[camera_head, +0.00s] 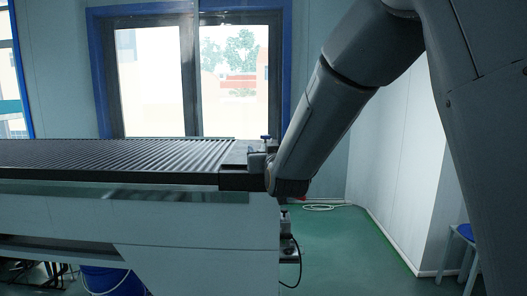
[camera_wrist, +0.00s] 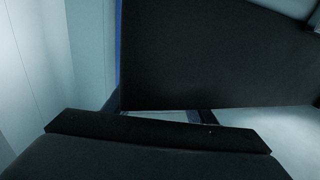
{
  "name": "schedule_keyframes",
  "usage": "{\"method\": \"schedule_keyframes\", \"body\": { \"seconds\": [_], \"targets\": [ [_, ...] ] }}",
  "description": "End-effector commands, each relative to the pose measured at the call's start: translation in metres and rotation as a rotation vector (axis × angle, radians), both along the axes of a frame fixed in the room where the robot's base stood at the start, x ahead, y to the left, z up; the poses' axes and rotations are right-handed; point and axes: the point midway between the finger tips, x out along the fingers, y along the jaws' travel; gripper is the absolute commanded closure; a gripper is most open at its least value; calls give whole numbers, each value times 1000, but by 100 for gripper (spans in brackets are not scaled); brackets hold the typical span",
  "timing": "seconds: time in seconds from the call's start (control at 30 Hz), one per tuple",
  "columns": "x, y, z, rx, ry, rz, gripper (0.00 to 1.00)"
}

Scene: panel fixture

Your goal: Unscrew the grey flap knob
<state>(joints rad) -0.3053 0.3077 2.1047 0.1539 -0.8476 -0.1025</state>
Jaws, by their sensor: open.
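I cannot pick out the grey flap knob for certain in either view. A small grey part (camera_head: 257,160) shows at the right end of the ribbed bench, right beside my arm's lower end, and I cannot tell whether it is the knob. My arm comes down from the upper right to that end, and its wrist hides what lies behind. In the wrist view, the dark edge of my gripper (camera_wrist: 165,128) fills the bottom, and it is open with nothing visibly held. A large dark panel (camera_wrist: 215,55) stands close in front of it.
The long bench with a dark ribbed top (camera_head: 120,153) runs to the left. A small blue-topped part (camera_head: 265,137) stands at its right end. A blue bucket (camera_head: 103,278) is below.

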Motion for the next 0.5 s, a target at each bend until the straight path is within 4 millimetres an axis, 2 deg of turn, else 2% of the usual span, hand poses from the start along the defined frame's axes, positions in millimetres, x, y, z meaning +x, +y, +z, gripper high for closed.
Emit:
{"method": "schedule_keyframes", "body": {
  "seconds": [0.03,0.2,0.27,0.5],
  "targets": [
    [0,0,0,0,0,0,54],
    [0,0,0,0,0,0,83],
    [0,0,0,0,0,0,91],
    [0,0,0,0,0,16,91]
  ]
}}
